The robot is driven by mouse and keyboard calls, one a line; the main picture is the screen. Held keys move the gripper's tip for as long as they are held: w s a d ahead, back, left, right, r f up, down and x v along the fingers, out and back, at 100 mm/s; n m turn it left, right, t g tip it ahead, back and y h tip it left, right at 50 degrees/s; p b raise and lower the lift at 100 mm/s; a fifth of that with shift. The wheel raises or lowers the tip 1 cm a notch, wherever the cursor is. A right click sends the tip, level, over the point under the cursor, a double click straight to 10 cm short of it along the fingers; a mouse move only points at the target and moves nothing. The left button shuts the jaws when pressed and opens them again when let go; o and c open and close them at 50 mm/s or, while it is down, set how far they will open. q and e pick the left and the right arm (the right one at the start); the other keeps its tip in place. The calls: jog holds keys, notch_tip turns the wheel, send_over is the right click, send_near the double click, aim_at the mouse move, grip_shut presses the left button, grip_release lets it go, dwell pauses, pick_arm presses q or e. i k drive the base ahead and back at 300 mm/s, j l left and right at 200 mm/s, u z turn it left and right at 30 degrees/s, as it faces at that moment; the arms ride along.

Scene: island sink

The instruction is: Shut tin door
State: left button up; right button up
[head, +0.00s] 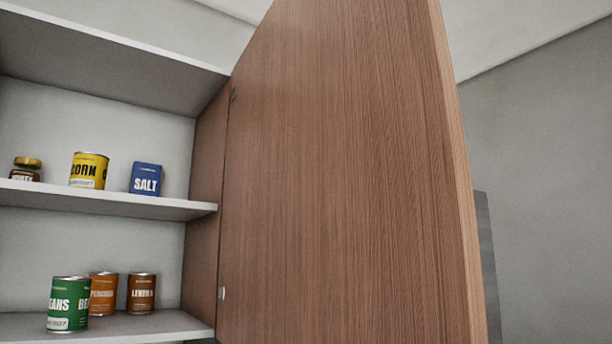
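A wood-grain cabinet door (335,180) stands wide open in the head view. It is hinged at the cabinet's right side wall (207,165), and its free edge (455,170) reaches toward me at the right. The cabinet holds tins: a yellow corn tin (89,170) on the middle shelf, and a green beans tin (68,304), an orange-brown tin (103,293) and a brown tin (141,293) on the lower shelf. The door's lower end runs out of the picture. Neither of my grippers shows.
A blue salt box (146,179) and a small jar with a gold lid (27,169) stand on the middle shelf (110,200). The cabinet front is open at the left. A grey wall (545,180) lies right of the door, with a narrow dark grey panel (487,260) partly behind it.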

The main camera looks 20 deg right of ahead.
aim_at(349, 217)
jog(key=l+u, duration=0.45)
jog(key=l, duration=1)
